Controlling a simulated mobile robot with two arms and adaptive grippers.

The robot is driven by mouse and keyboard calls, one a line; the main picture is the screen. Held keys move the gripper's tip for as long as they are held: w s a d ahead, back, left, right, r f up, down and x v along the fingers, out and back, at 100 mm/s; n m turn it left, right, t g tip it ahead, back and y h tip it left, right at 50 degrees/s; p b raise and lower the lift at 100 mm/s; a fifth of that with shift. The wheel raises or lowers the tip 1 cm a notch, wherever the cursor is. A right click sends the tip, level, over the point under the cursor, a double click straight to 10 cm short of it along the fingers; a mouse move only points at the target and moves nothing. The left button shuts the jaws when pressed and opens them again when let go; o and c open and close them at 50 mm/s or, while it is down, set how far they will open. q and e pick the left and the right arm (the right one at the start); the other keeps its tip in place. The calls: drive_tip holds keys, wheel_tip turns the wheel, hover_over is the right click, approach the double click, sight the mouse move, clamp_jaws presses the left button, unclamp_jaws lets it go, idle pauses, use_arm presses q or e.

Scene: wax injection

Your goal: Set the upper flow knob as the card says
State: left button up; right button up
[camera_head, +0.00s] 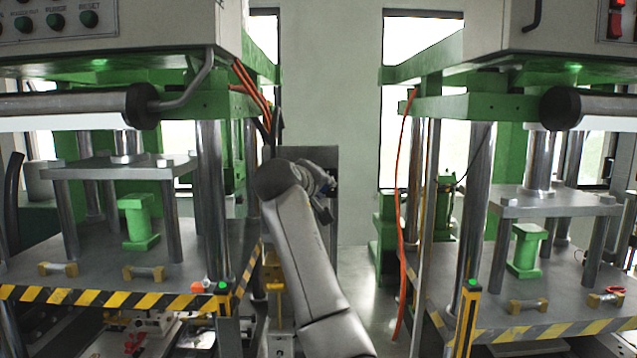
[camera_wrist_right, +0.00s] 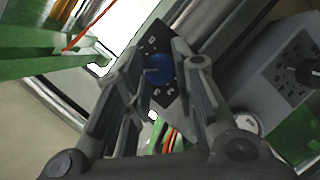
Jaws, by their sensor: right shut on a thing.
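A blue knob (camera_wrist_right: 158,72) with a pale pointer line sits on a dark dial plate (camera_wrist_right: 155,40) with white marks in the right wrist view. My right gripper (camera_wrist_right: 160,66) has its two fingers on either side of the knob, shut on it. Parts of the dial plate are hidden behind the fingers. In the head view my right gripper (camera_head: 324,196) is at a grey panel (camera_head: 325,160) between the two presses, and my arm hides much of that panel. I cannot read a card in either view. My left gripper is not in view.
A black knob (camera_wrist_right: 310,72) on a grey box and a round white gauge (camera_wrist_right: 246,123) are to the right in the wrist view. Green-framed presses stand left (camera_head: 140,220) and right (camera_head: 525,250). An orange hose (camera_head: 399,200) hangs beside the right press.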

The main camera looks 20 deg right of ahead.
drive_tip(key=shift+s+d+r+m+y+p, duration=0.15)
drive_tip(key=shift+m+y+p, duration=0.2)
drive_tip(key=shift+m+y, duration=0.85)
drive_tip(key=shift+w+d+f+m+y+p, duration=0.1)
drive_tip(key=shift+m+y+p, duration=0.2)
drive_tip(key=shift+m+y, duration=0.85)
drive_tip(key=shift+m+h, duration=0.45)
drive_tip(key=shift+m, duration=0.1)
drive_tip(key=o, duration=1)
drive_tip(key=shift+o, duration=0.2)
drive_tip(key=shift+s+r, duration=0.1)
drive_tip(key=v, duration=1.1)
drive_tip(key=shift+s, duration=0.4)
drive_tip(key=shift+a, duration=0.1)
